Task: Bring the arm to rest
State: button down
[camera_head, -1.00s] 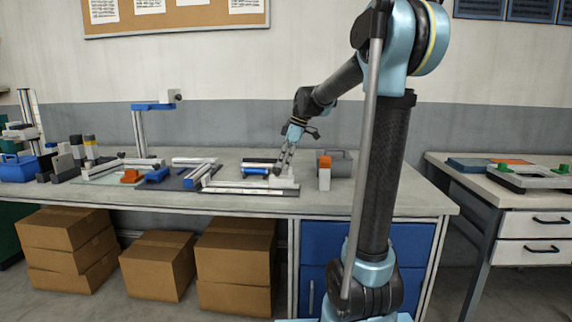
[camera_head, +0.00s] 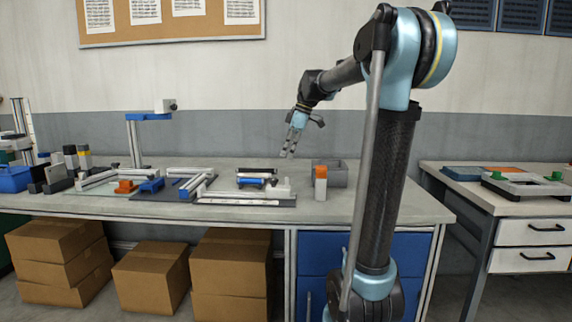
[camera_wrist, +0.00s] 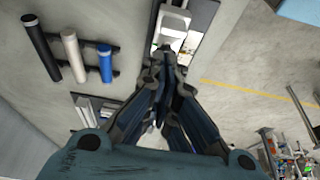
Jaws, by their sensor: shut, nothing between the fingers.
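My gripper (camera_head: 289,156) hangs in the air above the long workbench (camera_head: 330,208), its fingers pointing down. In the wrist view my gripper (camera_wrist: 162,65) is closed with nothing between its fingers. Below it on the bench are a black, a white and a blue roller (camera_wrist: 106,64) lying side by side on a dark rack. A white block on a dark, pale-strip fixture (camera_wrist: 205,20) lies beyond the fingertips. In the head view the blue roller (camera_head: 257,182) rests on the bench, apart from the gripper.
An orange-topped white block (camera_head: 320,184) and a grey bin (camera_head: 338,174) stand right of the gripper. Frames and an orange part (camera_head: 125,187) lie to the left. A blue-topped stand (camera_head: 148,117) rises behind. A second table (camera_head: 470,184) stands right. Air above the bench is clear.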

jog(key=s+d+f+m+h, duration=0.1)
jog(key=s+d+f+m, duration=0.3)
jog(key=s+f, duration=0.5)
jog(key=s+d+f+m+t+h, duration=0.1)
jog(key=s+d+f+m, duration=0.4)
jog(key=s, duration=0.7)
jog(key=s+d+f+m+h, duration=0.1)
jog(key=s+d+f+m, duration=0.4)
jog(key=s+f, duration=0.5)
notch_tip(320, 180, down, 4)
jog(key=m, duration=0.2)
jog(key=shift+s+d+r+m+t+h, duration=0.15)
jog(key=shift+d+r+m+t+h, duration=0.15)
jog(key=shift+t+h, duration=0.1)
jog(key=shift+a, duration=0.1)
jog(key=shift+w+f, duration=0.25)
jog(key=shift+w, duration=0.2)
